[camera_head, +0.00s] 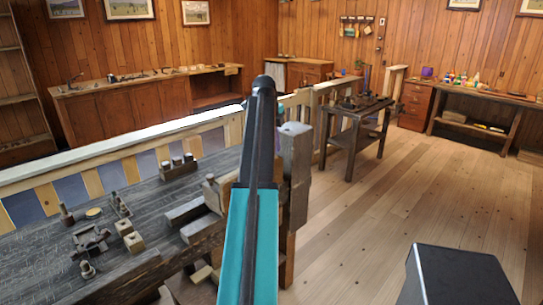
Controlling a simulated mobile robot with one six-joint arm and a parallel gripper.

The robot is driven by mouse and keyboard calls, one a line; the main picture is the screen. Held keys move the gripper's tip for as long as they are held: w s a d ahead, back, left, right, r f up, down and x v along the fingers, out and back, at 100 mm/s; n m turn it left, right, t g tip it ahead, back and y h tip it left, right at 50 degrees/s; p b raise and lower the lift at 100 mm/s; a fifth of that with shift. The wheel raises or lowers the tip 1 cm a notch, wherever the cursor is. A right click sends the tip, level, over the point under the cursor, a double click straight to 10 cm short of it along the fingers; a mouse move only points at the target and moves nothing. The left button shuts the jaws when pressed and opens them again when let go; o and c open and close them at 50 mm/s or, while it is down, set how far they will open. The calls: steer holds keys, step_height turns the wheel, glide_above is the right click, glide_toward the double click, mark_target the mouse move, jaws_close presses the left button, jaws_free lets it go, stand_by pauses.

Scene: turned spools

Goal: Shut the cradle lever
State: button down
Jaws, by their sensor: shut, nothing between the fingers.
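A dark metal fixture (92,240), which looks like the cradle, sits on the left part of the worn grey workbench (40,262). Thin arms stick out from it, but it is too small to tell which one is the lever or how it stands. My teal and black arm (252,240) rises through the middle of the view, to the right of the fixture and well apart from it. My gripper does not show; the arm's end is hidden behind its own links.
Near the fixture stand wooden blocks (134,242), a small rack (120,205), a dark post (66,215) and a knobbed piece (87,270). A holder with spools (178,167) is farther back. A vise-like wooden block (295,165) is at the bench's right end. Open floor (400,200) lies right.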

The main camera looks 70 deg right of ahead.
steer(key=shift+s+d+r, duration=0.2)
steer(key=shift+d+r, duration=0.05)
steer(key=shift+r, duration=0.25)
steer(key=shift+s+d+r, duration=0.15)
steer(key=shift+d+r, duration=0.1)
steer(key=shift+r, duration=0.2)
